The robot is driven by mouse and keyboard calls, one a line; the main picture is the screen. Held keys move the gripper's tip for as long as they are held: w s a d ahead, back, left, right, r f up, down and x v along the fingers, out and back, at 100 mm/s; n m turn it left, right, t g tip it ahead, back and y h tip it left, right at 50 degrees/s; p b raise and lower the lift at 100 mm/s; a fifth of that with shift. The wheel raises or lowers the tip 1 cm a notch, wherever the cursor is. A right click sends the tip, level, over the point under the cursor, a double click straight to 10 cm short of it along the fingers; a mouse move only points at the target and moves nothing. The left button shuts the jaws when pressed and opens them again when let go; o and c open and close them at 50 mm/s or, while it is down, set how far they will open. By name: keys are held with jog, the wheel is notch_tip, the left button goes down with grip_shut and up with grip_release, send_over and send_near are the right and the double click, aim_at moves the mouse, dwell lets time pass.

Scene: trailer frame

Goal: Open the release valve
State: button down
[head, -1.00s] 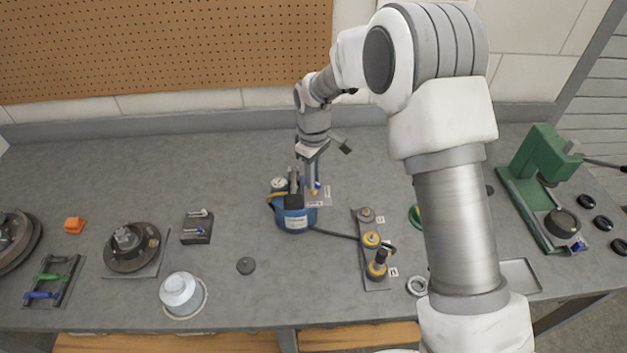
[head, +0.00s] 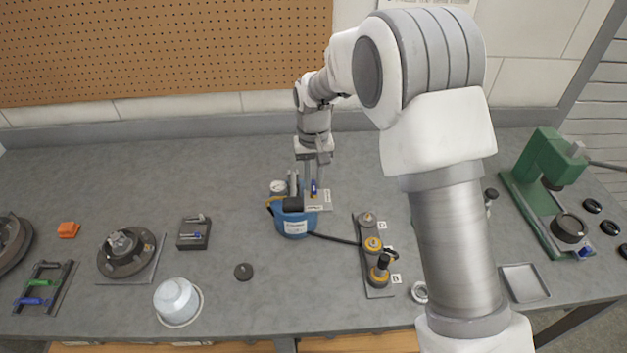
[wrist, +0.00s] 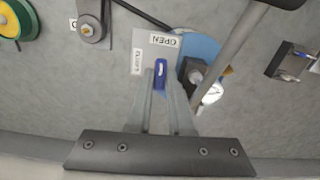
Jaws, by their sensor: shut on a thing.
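The release valve shows as a blue lever (wrist: 160,70) on a grey plate (wrist: 141,43) marked OPEN and CLOSED in the wrist view. The lever stands between my two fingertips, roughly in line with the fingers. My gripper (wrist: 160,76) is shut on it. In the head view the blue lever (head: 314,187) is small, above the plate beside a blue tank (head: 297,225), with my gripper (head: 316,178) coming down from behind. The fingers partly hide the lever, and its valve body is hidden.
A round gauge (head: 278,187) and a black block (head: 293,204) sit close left of the gripper. A black hose (head: 335,239) runs right from the tank to a strip of round fittings (head: 373,247). A green press (head: 545,185) stands far right. The bench behind the tank is clear.

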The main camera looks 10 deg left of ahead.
aim_at(314, 184)
jog(key=shift+m, duration=0.5)
jog(key=c, duration=0.8)
grip_release()
jog(key=shift+r, duration=8.75)
